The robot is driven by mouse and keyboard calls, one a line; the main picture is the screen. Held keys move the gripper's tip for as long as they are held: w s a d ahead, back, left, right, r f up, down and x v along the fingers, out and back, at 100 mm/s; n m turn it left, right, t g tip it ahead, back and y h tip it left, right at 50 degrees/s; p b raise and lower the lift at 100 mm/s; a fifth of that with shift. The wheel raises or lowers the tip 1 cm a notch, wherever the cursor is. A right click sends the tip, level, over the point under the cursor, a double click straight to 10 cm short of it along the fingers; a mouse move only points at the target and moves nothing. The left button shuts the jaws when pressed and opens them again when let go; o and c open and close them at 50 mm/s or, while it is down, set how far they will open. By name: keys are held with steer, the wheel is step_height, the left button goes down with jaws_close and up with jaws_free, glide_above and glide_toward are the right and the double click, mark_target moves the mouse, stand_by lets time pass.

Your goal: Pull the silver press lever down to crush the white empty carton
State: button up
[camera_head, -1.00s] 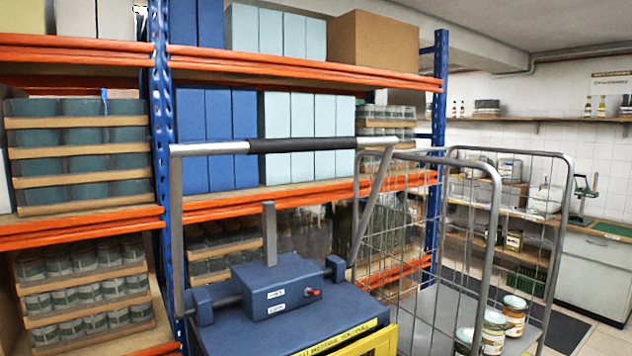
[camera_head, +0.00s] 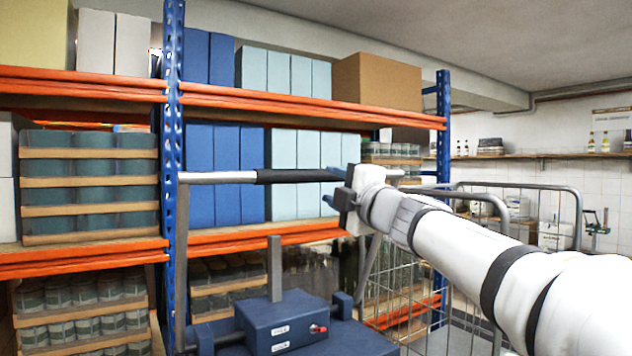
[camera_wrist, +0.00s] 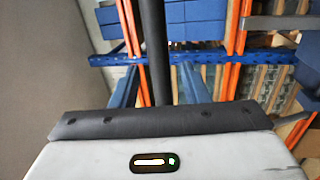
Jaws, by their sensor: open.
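The press lever is a silver bar (camera_head: 218,178) with a black grip (camera_head: 290,176), lying level across the top of the blue press (camera_head: 278,322). Its upright side arms rise from the press. My gripper (camera_head: 328,188) is open near the right end of the black grip. In the wrist view the black grip (camera_wrist: 154,40) runs down the picture between the two blue fingers of my gripper (camera_wrist: 160,85). The fingers look apart from it; I cannot tell how deep it sits between them. The white empty carton is not visible.
Shelving with orange beams (camera_head: 300,108) and a blue upright (camera_head: 171,140) stands behind the press, holding boxes and jars. A wire cage trolley (camera_head: 520,190) stands to the right, behind my arm. A wall shelf (camera_head: 545,156) is farther back.

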mark_target(313, 177)
steer(key=shift+n, duration=0.3)
steer(key=p+x, duration=0.1)
steer(key=x, duration=0.3)
steer(key=p+x, duration=0.1)
steer(key=x, duration=0.3)
steer(key=shift+s+a+r, duration=0.1)
steer(key=shift+s+a, duration=0.1)
steer(key=shift+a, duration=0.05)
steer(key=shift+s, duration=0.1)
jaws_close()
